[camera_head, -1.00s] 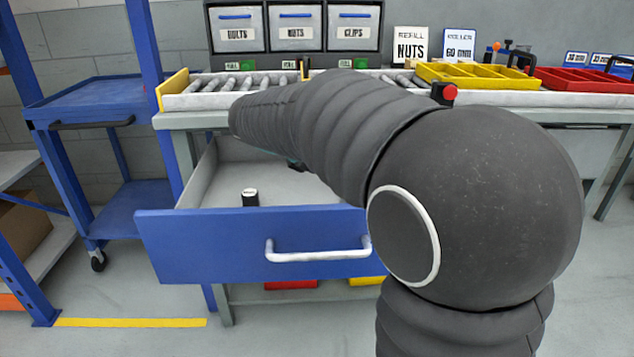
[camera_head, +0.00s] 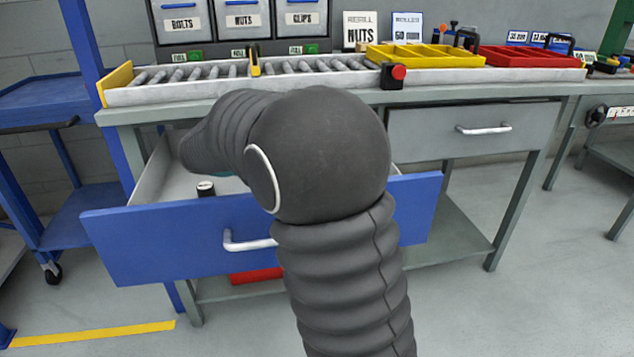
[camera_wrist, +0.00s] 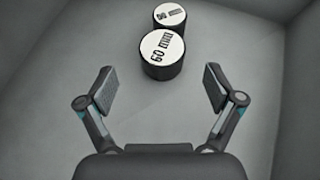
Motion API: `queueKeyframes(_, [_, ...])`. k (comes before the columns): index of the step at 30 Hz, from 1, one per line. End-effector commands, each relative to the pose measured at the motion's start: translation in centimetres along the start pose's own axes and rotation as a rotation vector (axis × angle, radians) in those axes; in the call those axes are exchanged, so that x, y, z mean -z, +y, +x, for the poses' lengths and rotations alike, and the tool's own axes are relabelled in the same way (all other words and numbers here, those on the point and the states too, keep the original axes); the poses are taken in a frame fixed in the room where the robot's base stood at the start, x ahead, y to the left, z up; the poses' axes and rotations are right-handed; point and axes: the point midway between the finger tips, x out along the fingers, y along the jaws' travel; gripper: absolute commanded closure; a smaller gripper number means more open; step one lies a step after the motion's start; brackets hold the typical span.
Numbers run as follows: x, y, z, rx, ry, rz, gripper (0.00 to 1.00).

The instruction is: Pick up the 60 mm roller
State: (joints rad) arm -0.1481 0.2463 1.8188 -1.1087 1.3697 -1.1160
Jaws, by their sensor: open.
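In the wrist view a black roller with a white top reading 60 mm (camera_wrist: 163,60) stands upright on the drawer floor. A second, smaller-looking black roller with a white top (camera_wrist: 169,17) stands just behind it; its label is too small to read. My gripper (camera_wrist: 157,88) is open and empty, with the 60 mm roller beyond its fingertips and between their lines. In the head view one black roller with a white top (camera_head: 206,188) shows in the open blue-fronted drawer (camera_head: 150,245). My arm hides the rest of the drawer inside, and my gripper is mostly hidden there.
Grey drawer walls (camera_wrist: 300,85) rise on both sides in the wrist view. Above the drawer, the bench carries a roller conveyor (camera_head: 190,88), a red button box (camera_head: 394,75), and yellow (camera_head: 425,57) and red trays (camera_head: 530,58). A blue cart (camera_head: 45,105) stands left.

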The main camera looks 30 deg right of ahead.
Motion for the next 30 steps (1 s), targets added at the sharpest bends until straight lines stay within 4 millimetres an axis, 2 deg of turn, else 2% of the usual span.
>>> queueKeyframes(5, [0.0,-0.1,0.9,0.001,0.000,0.001,0.08])
queueKeyframes(15, [-0.2,-0.3,5.1,0.001,0.000,0.001,0.08])
queueKeyframes(22, [-0.2,-0.3,5.3,-0.001,0.000,0.001,0.08])
queueKeyframes(23, [-0.2,-0.3,5.3,-0.001,0.000,0.001,0.14])
queueKeyframes(30, [-0.2,-0.3,5.3,0.000,0.000,0.001,0.73])
